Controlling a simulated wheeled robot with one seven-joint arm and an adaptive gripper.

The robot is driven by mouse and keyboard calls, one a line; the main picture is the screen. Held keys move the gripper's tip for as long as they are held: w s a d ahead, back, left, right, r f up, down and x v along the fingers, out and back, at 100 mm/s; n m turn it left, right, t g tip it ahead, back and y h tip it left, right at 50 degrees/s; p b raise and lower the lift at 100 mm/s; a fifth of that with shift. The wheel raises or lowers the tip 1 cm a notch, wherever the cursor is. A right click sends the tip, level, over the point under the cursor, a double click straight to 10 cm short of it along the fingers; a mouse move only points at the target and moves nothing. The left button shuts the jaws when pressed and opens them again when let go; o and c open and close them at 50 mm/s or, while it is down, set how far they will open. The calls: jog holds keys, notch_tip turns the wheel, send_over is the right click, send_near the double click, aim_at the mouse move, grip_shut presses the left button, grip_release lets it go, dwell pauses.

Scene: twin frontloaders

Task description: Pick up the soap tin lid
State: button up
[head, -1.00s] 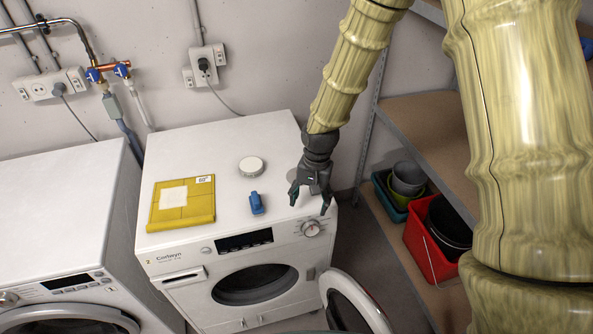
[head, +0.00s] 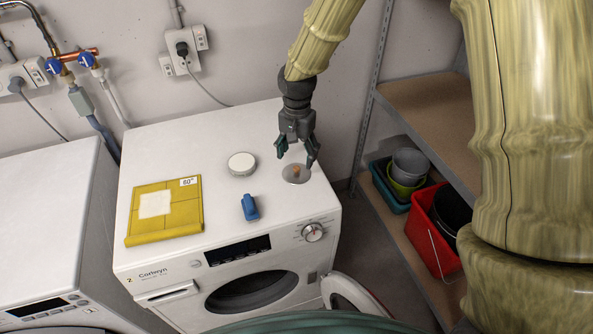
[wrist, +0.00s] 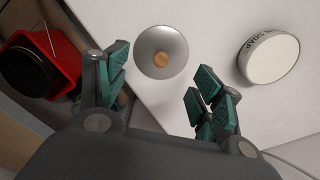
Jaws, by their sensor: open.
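The soap tin lid (head: 296,173) is a round grey metal disc with a small wooden knob, lying flat on top of the right-hand washing machine near its right edge. In the wrist view the lid (wrist: 161,52) lies beyond the fingertips, between the lines of the two fingers. My gripper (head: 297,160) is open and empty, pointing down just above and behind the lid; its teal-padded fingers (wrist: 160,95) are apart. The white round soap tin (head: 242,163) stands to the left of the lid; its side lettering shows in the wrist view (wrist: 270,57).
A blue clip-like object (head: 250,207) and a folded yellow cloth (head: 165,226) lie on the same machine top (head: 225,130). The machine's round door (head: 352,294) is open.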

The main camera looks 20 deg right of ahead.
aim_at(297, 168)
jog(key=shift+f+p, duration=0.9)
jog(key=shift+f, duration=1.9)
grip_shut()
